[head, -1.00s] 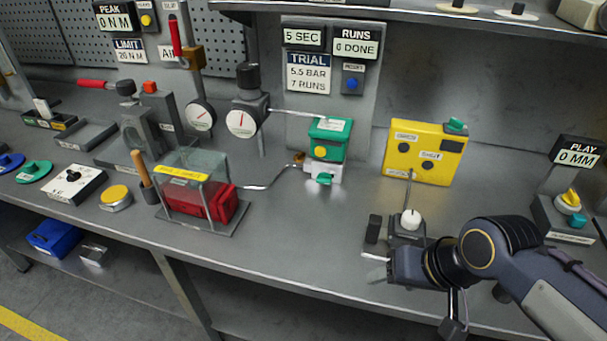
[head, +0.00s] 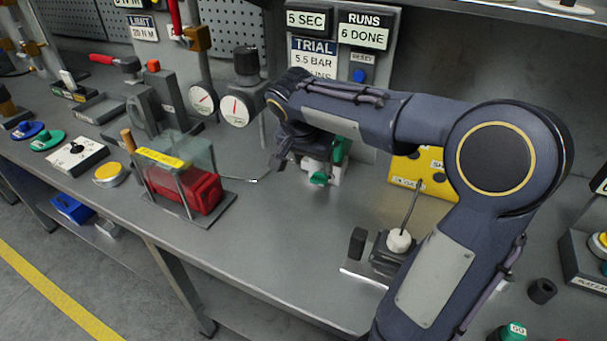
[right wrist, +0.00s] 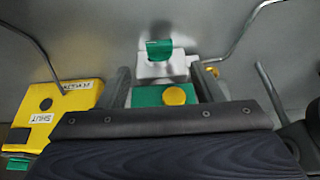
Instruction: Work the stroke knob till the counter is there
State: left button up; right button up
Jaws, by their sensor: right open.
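The counter panel (head: 363,33) in the head view reads RUNS 6 DONE, above a blue reset button (head: 359,75). The green and white valve block (head: 338,160) is largely hidden by my right arm. A yellow round knob (right wrist: 178,95) sits on its green part, and a green knob (right wrist: 159,48) on its white part. I cannot read which knob is marked stroke. My right gripper (head: 283,158) is open at the block. In the right wrist view its fingers (right wrist: 163,85) lie either side of the green part; contact is unclear. My left gripper is out of view.
A red cylinder under a clear guard (head: 172,160) stands left of the block, with a thin metal pipe towards it. A yellow box (head: 403,172) and a white-knobbed lever (head: 399,241) stand to the right. The bench front between them is clear.

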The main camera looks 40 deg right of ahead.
aim_at(316, 180)
jog(key=x, duration=0.7)
jog(key=shift+d+f, duration=0.1)
jog(key=shift+f, duration=0.1)
jog(key=c, duration=1)
jog(key=shift+w, duration=0.1)
jog(key=g, duration=0.1)
jog(key=g+h+p, duration=0.1)
jog(key=g+p, duration=0.1)
jog(key=shift+w+a+n+h, duration=0.3)
jog(key=shift+w+n, duration=0.1)
jog(key=shift+w+a+f+n+g+h+p, duration=0.15)
jog(key=shift+g+h+p, duration=0.25)
jog(key=shift+g, duration=0.25)
jog(key=shift+w+d+f+n+g+h+p, duration=0.15)
jog(key=shift+g+h+p, duration=0.25)
jog(key=shift+g, duration=0.25)
jog(key=shift+a, duration=0.1)
